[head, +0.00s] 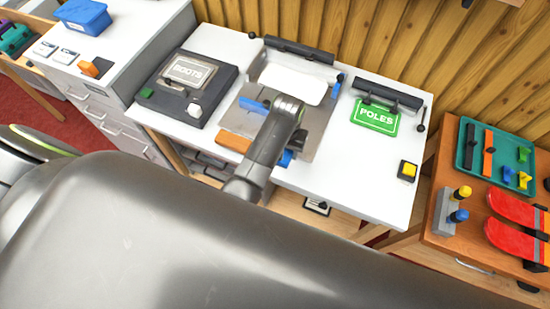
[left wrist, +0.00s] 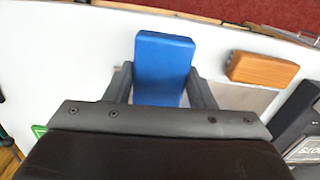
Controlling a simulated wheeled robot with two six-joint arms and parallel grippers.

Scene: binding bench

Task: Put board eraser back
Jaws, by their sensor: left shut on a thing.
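The board eraser, a plain blue block (left wrist: 163,65), is between the two fingers of my left gripper (left wrist: 162,85) in the left wrist view. The fingers touch its sides, and it shows over the white bench top. In the head view my left gripper (head: 287,150) is over the front middle of the bench, mostly hidden by its own arm. A bit of blue (head: 286,158) shows beside the arm there. Whether the eraser touches the surface I cannot tell. My right gripper is not in view.
An orange block (head: 235,143) lies left of the gripper by a metal plate (head: 322,120). The BOOTS box (head: 185,85) stands left on the white bench (head: 340,185). The green POLES card (head: 374,116) and a yellow button (head: 408,171) are right. A wooden table (head: 440,180) holds a teal tray (head: 466,150).

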